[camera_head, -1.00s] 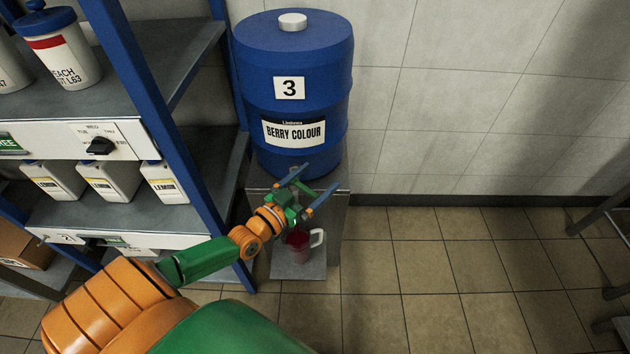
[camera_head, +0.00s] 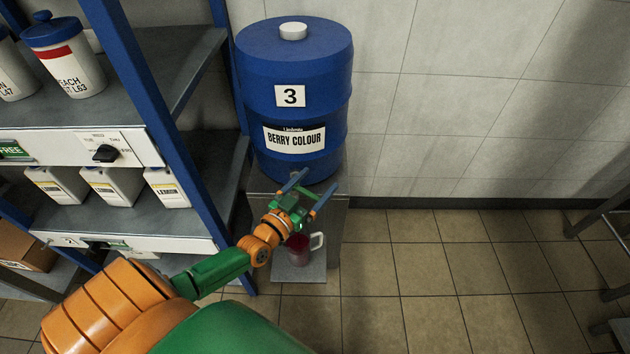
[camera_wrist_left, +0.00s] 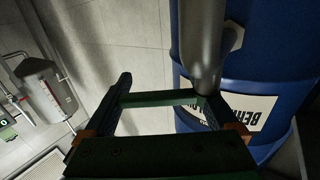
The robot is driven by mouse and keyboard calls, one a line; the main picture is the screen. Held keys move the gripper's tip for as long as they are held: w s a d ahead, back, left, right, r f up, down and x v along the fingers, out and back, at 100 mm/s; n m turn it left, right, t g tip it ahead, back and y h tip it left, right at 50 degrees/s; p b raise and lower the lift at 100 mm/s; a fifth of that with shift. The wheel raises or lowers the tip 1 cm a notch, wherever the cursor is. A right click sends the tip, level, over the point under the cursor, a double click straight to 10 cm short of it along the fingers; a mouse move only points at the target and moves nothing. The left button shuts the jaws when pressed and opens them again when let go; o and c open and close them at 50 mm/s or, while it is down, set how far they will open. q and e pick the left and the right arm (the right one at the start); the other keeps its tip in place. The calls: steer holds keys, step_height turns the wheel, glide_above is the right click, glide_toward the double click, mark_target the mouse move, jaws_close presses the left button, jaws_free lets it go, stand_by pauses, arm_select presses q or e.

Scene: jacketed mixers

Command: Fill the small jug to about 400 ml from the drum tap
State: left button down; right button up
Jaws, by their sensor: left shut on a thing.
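The blue drum (camera_head: 293,75), numbered 3 and labelled BERRY COLOUR, stands on a grey stand (camera_head: 335,225). The small jug (camera_head: 298,252) is see-through with a white handle and holds dark red liquid. It stands upright on the stand's low plate, below the drum's front. Its fill level cannot be read. My left gripper (camera_head: 317,181) is at the lower front of the drum, above the jug, shut on the drum tap. The tap is hidden in the head view. The left wrist view shows a grey metal cylinder (camera_wrist_left: 203,45) by one finger, probably the tap. My right gripper is not in view.
A blue-framed shelf rack (camera_head: 165,130) with tubs (camera_head: 65,60) and white canisters (camera_head: 112,186) stands close on the left. The tiled floor (camera_head: 440,270) right of the stand is clear. Grey metal legs (camera_head: 605,215) show at the right edge.

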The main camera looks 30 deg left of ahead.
arm_select(q)
steer(key=shift+w+a+n+g+y+p, duration=0.4)
steer(key=shift+n+y, duration=0.75)
steer(key=shift+y, duration=0.55)
steer(key=shift+w+a+n+g+y+p, duration=0.2)
steer(key=shift+a+n+g+y+p, duration=0.2)
steer(key=shift+n+y, duration=1)
steer(key=shift+w+a+n+g+y+p, duration=0.4)
steer(key=shift+n+y, duration=0.45)
steer(key=shift+y, duration=1.15)
jaws_free()
steer(key=shift+s, duration=0.1)
